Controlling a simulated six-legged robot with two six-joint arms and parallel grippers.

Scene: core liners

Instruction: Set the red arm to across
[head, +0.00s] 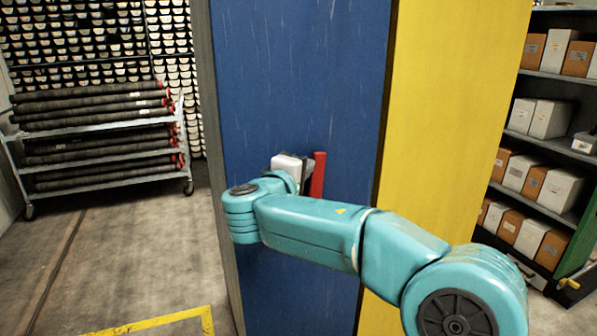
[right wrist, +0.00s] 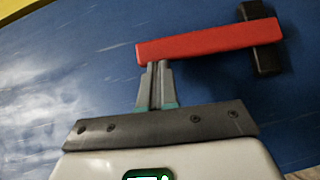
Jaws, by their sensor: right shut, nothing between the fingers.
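The red arm (head: 318,175) is a flat bar on the blue panel (head: 300,70). In the head view it stands upright, its lower part hidden behind my teal arm. In the right wrist view the red arm (right wrist: 208,41) runs from a free end at left to a black mount (right wrist: 259,38) at right. My right gripper (right wrist: 154,66) is shut and empty. Its fingertips are at the bar's edge near the free end; I cannot tell whether they touch. In the head view it is left of the bar, its fingers mostly hidden. My left gripper is not in view.
A yellow panel (head: 450,120) adjoins the blue one at right. A wheeled rack (head: 95,185) of dark tubes stands at left. Shelves (head: 535,140) with boxes stand at far right. The floor at left is clear, with a yellow line (head: 150,324).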

